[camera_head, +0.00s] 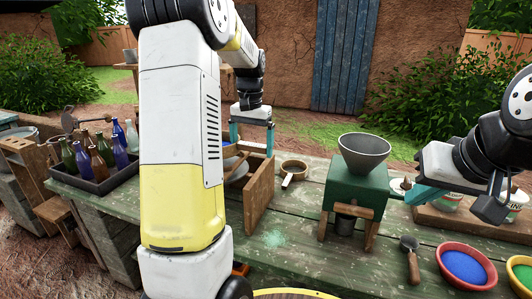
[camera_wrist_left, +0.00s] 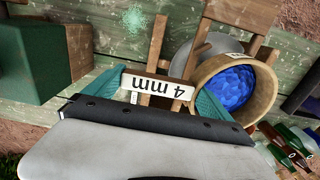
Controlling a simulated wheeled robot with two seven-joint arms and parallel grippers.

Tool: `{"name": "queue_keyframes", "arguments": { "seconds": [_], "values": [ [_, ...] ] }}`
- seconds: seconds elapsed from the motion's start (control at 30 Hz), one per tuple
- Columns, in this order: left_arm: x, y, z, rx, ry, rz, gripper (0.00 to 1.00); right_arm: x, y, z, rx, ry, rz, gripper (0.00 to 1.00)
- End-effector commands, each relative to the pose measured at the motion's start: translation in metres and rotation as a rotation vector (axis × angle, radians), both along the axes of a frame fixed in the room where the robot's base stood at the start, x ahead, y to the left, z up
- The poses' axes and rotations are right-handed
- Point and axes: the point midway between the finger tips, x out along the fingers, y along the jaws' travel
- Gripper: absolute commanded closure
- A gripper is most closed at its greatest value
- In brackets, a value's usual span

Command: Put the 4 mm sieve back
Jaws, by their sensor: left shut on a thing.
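The 4 mm sieve shows by its pale "4 mm" label (camera_wrist_left: 157,86) in the left wrist view, upside down between my teal fingers. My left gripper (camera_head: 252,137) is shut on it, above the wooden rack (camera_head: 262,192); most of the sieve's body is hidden. In the left wrist view, the gripper (camera_wrist_left: 158,92) has a round wooden-rimmed sieve (camera_wrist_left: 268,98) with blue grains beside its right finger. A grey round piece (camera_wrist_left: 192,55) lies behind that. My right gripper (camera_head: 460,190) is at the right, fingers apart, beside some labelled tins.
A green grinder (camera_head: 355,190) with a grey hopper stands mid-table. A small handled pan (camera_head: 293,170), a scoop (camera_head: 411,262) and a red bowl of blue grains (camera_head: 466,268) lie around it. A tray of bottles (camera_head: 95,180) is at the left. Bare table shows before the rack.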

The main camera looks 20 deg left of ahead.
Motion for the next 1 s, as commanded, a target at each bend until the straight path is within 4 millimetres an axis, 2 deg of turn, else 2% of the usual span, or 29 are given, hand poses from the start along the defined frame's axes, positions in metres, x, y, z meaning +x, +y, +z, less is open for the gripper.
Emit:
{"name": "queue_keyframes", "arguments": {
  "seconds": [0.2,0.7,0.73,0.77,1.0],
  "values": [
    [-0.001,0.0,-0.029,0.0,0.003,0.0,0.54,0.0,0.0,0.0,0.0,0.0,0.0,1.0],
    [-0.001,0.0,-0.038,0.0,0.002,0.001,0.54,0.0,0.0,0.0,0.0,0.0,0.0,1.0],
    [-0.001,0.0,-0.039,0.0,0.002,0.001,0.04,0.0,0.0,0.0,0.0,0.0,0.0,1.0],
    [-0.001,0.0,-0.038,0.0,0.001,0.001,0.0,0.0,0.0,0.0,0.0,0.0,0.0,1.0],
    [-0.001,-0.001,-0.037,0.0,0.001,0.001,0.0,0.0,0.0,0.0,0.0,0.0,0.0,1.0]
  ]
}}
